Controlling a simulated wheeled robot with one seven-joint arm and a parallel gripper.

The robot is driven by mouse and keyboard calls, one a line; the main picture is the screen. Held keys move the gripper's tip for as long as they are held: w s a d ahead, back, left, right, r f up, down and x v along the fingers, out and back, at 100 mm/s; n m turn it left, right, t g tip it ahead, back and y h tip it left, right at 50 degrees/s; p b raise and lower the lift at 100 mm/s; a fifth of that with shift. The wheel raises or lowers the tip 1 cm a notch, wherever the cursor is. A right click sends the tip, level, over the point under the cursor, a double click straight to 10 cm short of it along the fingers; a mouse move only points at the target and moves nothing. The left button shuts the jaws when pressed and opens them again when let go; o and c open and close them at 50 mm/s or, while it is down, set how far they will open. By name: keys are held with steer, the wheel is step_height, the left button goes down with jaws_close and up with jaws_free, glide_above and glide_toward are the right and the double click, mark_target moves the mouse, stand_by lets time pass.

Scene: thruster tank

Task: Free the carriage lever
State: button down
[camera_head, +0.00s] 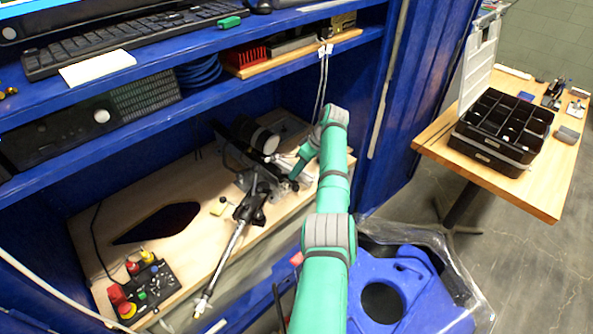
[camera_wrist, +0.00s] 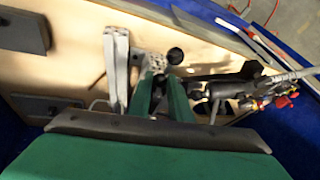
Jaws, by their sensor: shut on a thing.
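A black and metal carriage mechanism (camera_head: 256,182) sits on the wooden shelf board, with a long silver rod (camera_head: 224,258) slanting down toward the front. My gripper (camera_head: 290,180) reaches down at the right side of this mechanism. In the wrist view, my gripper's two green fingers (camera_wrist: 161,92) are close together, shut on a slim part that seems to be the carriage lever; the fingers hide most of it. A round black knob (camera_wrist: 175,56) stands just beyond the fingertips. A grey metal bracket (camera_wrist: 117,65) stands to their left.
A control box with red buttons (camera_head: 140,285) is at the shelf's front left. A dark flat patch (camera_head: 158,222) lies behind it. A blue upper shelf (camera_head: 130,130) overhangs the workspace. A wooden table (camera_head: 540,195) with a black organizer stands at the right.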

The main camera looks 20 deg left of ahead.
steer(key=c, duration=1.6)
jaws_free()
steer(key=shift+s+a, duration=0.1)
steer(key=shift+r, duration=0.1)
steer(key=v, duration=1)
steer(key=shift+d+r, duration=0.2)
steer(key=shift+r, duration=0.1)
steer(key=shift+c, duration=0.4)
